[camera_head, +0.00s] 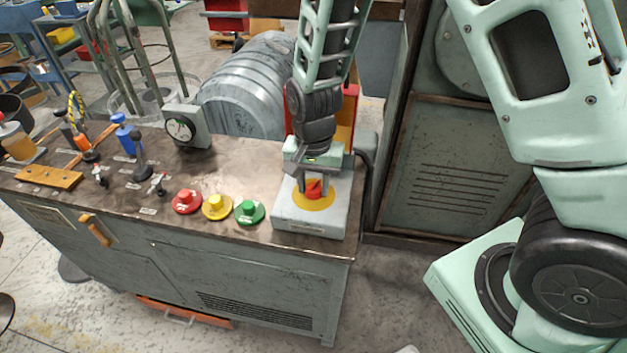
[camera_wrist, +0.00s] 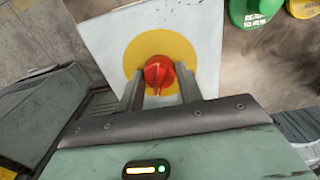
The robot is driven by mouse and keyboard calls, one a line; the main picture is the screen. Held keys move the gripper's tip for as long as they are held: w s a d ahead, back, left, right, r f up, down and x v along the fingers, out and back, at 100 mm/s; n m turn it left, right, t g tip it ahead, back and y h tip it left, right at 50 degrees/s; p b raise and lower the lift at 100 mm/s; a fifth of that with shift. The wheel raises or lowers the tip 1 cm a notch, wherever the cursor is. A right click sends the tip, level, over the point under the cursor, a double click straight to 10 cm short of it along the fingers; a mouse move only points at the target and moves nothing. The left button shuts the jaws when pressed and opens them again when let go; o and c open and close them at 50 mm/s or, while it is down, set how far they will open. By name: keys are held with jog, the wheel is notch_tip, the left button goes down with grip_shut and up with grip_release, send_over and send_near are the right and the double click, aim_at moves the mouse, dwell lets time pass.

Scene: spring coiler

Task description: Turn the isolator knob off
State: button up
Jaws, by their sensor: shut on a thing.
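The isolator knob (camera_head: 314,189) is red and sits on a yellow disc (camera_head: 298,201) on a pale grey box (camera_head: 290,222) at the right end of the bench top. In the wrist view the red knob (camera_wrist: 158,72) shows at the centre of the yellow disc (camera_wrist: 170,40), with a white line along its raised grip. My gripper (camera_head: 312,185) points down over the box. In the wrist view its two fingers (camera_wrist: 158,85) stand on either side of the knob, shut on it. The lower sides of the knob are partly hidden by the fingers.
Red (camera_head: 187,201), yellow (camera_head: 216,206) and green (camera_head: 249,211) push buttons sit left of the box. A dial gauge (camera_head: 187,127) stands behind them. Several levers stand farther left. A grey cabinet (camera_head: 455,160) stands right of the bench.

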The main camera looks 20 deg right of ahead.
jog(key=n+p, duration=0.1)
jog(key=n, duration=0.6)
jog(key=shift+r, duration=0.1)
jog(key=n+p, duration=0.1)
jog(key=n, duration=0.5)
jog(key=shift+n, duration=0.3)
dwell(0.3)
jog(key=o, duration=1)
